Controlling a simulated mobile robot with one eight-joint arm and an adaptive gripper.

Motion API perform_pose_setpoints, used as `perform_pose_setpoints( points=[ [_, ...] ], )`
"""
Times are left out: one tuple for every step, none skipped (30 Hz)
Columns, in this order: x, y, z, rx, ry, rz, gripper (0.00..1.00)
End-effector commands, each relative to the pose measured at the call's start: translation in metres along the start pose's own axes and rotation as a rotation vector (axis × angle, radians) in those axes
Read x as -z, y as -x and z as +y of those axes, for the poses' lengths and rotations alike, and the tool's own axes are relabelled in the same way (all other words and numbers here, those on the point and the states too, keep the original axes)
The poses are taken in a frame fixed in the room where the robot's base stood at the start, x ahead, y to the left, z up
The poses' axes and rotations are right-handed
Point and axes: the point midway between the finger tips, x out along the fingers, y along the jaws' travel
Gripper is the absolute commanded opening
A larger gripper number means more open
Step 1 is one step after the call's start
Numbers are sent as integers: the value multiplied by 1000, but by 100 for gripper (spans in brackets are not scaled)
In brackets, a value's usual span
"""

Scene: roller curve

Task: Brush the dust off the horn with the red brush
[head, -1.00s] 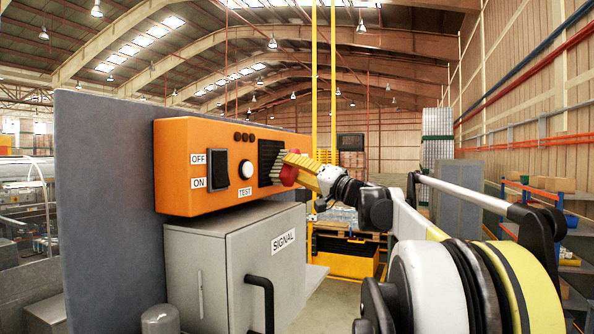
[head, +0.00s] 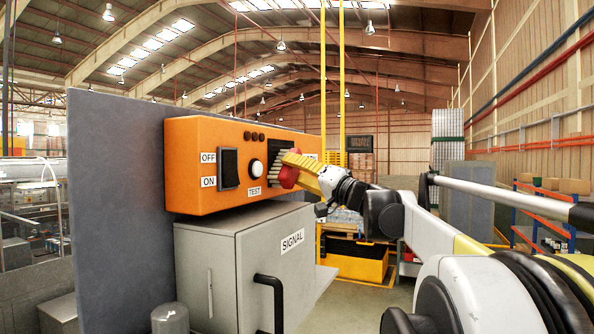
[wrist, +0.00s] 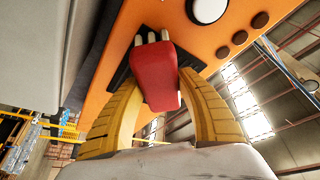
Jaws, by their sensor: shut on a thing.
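The red brush (head: 289,177) has pale bristles. My gripper (head: 310,176) has yellow fingers and is shut on the brush's red body. The horn appears to be the black grille (head: 276,157) at the right of the orange box front. The bristles are in front of the grille, at or very near its face; I cannot tell if they touch. In the wrist view the red brush (wrist: 160,82) is between the fingers, bristles toward the dark grille (wrist: 121,73). The brush partly hides the grille, and I cannot make out dust.
The orange box (head: 205,135) has an OFF/ON switch (head: 229,168) and a white TEST button (head: 257,167) left of the grille. It is mounted on a grey panel (head: 110,200). A grey SIGNAL cabinet (head: 215,265) with a black handle stands below.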

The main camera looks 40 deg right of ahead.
Motion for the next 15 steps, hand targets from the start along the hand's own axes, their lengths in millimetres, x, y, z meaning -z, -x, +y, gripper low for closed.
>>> perform_pose_setpoints(
  points=[
    [-4,1,-4,1,-1,-1,10],
    [-6,2,-6,1,-1,-1,10],
    [-9,3,-9,2,-1,-1,10],
    [-10,3,-11,2,-1,-1,10],
    [-12,4,-12,1,-1,-1,10],
    [-13,4,-13,1,0,-1,10],
    [-13,4,-14,1,0,-1,10],
    [-14,5,-14,1,0,-1,10],
    [-14,5,-14,1,0,-1,10],
    [-14,5,-14,1,0,-1,10],
    [-13,4,-14,1,0,-1,10],
    [-13,4,-14,1,0,-1,10],
    [-13,4,-14,1,0,-1,10],
    [-13,5,-14,1,0,-1,10],
    [-13,5,-14,1,0,-1,10]
  ],
)
